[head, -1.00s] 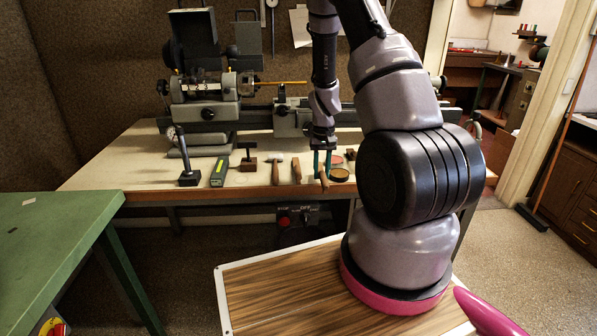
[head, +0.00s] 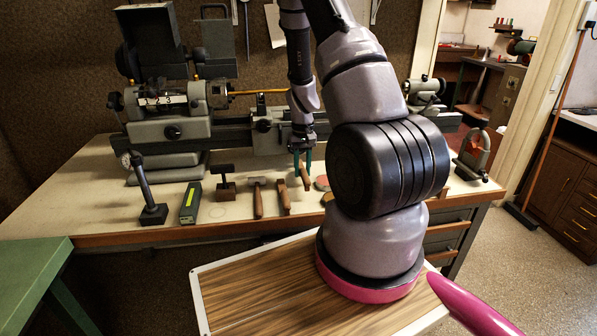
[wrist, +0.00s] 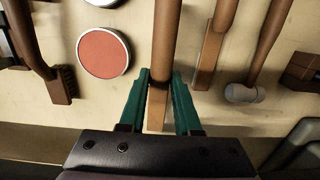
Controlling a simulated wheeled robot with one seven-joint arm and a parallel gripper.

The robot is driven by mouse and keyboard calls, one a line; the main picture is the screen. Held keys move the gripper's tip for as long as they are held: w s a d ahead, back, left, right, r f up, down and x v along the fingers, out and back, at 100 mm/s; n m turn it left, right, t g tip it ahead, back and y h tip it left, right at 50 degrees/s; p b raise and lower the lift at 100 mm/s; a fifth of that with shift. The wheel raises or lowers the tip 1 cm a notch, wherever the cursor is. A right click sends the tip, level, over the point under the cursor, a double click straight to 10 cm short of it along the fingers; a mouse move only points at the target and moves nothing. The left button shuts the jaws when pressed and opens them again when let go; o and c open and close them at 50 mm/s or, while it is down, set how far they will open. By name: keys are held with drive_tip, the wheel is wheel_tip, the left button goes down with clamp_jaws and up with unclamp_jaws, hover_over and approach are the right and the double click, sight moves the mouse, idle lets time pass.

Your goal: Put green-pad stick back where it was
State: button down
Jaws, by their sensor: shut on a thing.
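My gripper (head: 303,168) is over the bench, right of the laid-out tools, with its green fingers shut on a wooden stick (head: 306,182). In the wrist view the stick (wrist: 166,45) runs from between the fingers (wrist: 158,100) up out of the picture, its flat block end in the grip. I cannot see the colour of its pad or tell whether it touches the bench. A similar stick (head: 283,198) lies just left in the head view; it also shows right of the held one in the wrist view (wrist: 210,55).
A hammer (head: 257,198) lies beyond the similar stick. A round tin with a red top (wrist: 103,53) and a brush (wrist: 58,85) lie on the held stick's other side. The lathe (head: 170,125) stands behind. Bare bench top (head: 90,205) is at the left.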

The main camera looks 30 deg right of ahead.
sight(302, 185)
drive_tip(key=shift+f, duration=1.75)
drive_tip(key=c, duration=0.6)
unclamp_jaws()
drive_tip(key=shift+f, duration=0.15)
